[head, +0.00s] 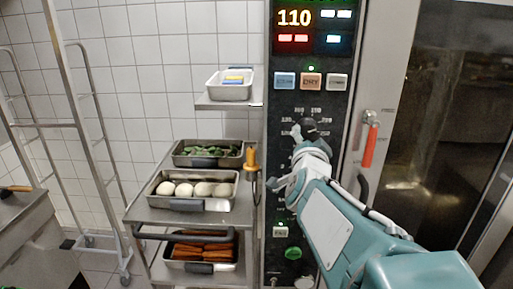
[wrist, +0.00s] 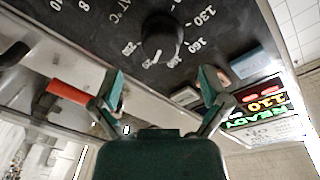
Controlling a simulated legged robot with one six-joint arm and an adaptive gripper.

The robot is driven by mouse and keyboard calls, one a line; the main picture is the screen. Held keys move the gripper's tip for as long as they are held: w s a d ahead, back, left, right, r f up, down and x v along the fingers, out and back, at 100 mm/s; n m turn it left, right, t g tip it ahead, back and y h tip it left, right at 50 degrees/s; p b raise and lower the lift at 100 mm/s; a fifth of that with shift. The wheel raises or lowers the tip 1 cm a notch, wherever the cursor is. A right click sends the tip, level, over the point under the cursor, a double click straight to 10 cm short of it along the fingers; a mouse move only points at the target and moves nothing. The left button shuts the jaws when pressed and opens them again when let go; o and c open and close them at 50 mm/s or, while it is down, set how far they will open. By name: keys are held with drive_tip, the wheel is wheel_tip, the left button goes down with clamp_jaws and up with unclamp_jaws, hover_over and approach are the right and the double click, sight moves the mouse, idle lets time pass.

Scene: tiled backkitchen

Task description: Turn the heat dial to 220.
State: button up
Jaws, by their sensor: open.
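The heat dial is a round black knob (head: 308,127) on the dark oven panel, partly covered by my gripper in the head view. In the wrist view the knob (wrist: 160,38) shows clearly, ringed by white temperature numbers. A pale mark shows on its lower part, but I cannot tell exactly which number it meets. The display (head: 295,18) above reads 110; it also shows in the wrist view (wrist: 262,103). My gripper (wrist: 162,84) is open and empty, its two green fingers spread either side of the knob's line, apparently short of it.
The red door handle (head: 369,146) is right of the panel, close to my arm. Three buttons (head: 311,81) sit above the dial. A trolley (head: 165,215) with food trays and a mustard-coloured handled item (head: 252,160) stand to the left. A small shelf (head: 225,104) holds a white tub.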

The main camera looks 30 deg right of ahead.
drive_tip(key=v, duration=0.6)
drive_tip(key=shift+a+f, duration=0.1)
idle(0.4)
drive_tip(key=a+f+n+g+y, duration=0.1)
drive_tip(key=a+f+n+y, duration=0.35)
drive_tip(key=a, duration=0.25)
drive_tip(key=a+f+n+y, duration=0.3)
drive_tip(key=a+n+y, duration=0.2)
drive_tip(key=a+n, duration=0.15)
drive_tip(key=s+a+f+n+g+y, duration=0.1)
drive_tip(key=s+a+f+n+g, duration=0.4)
drive_tip(key=s, duration=0.5)
wheel_tip(320, 180, down, 4)
drive_tip(key=a+g, duration=0.1)
drive_tip(key=g, duration=0.1)
drive_tip(key=shift+s+a+n+g, duration=0.15)
drive_tip(key=shift+s+n+g, duration=0.05)
drive_tip(key=shift+n+g, duration=0.1)
drive_tip(key=shift+r+y, duration=0.15)
drive_tip(key=shift+y, duration=0.1)
